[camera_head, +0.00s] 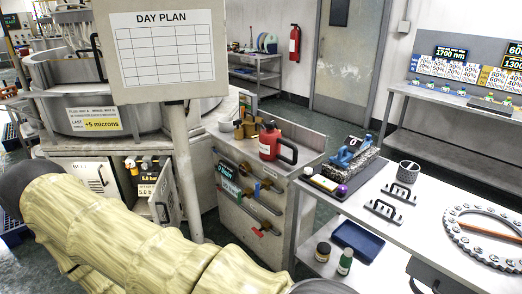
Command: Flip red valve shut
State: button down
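The red valve shows as a small red lever handle (257,232) low on the front of the grey cabinet (285,225) in the middle of the head view. It points to the lower left from a brass-coloured fitting. Several other brass fittings with dark handles (268,186) sit above it on the same front. The red handle is small, and I cannot tell its exact setting. My arm, in a pale ribbed sleeve, crosses the lower left foreground. My gripper is not in view.
A red jug (269,143) stands on the cabinet top. A signpost (183,165) rises left of the cabinet, beside an open locker door (166,196). A white bench (375,220) with tools stands close on the right. Clear floor (290,103) shows behind.

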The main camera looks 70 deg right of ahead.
aim_at(256, 231)
jog(key=z, duration=0.8)
jog(key=i, duration=1)
jog(key=z, duration=1.15)
jog(key=i, duration=0.25)
jog(key=z, duration=0.15)
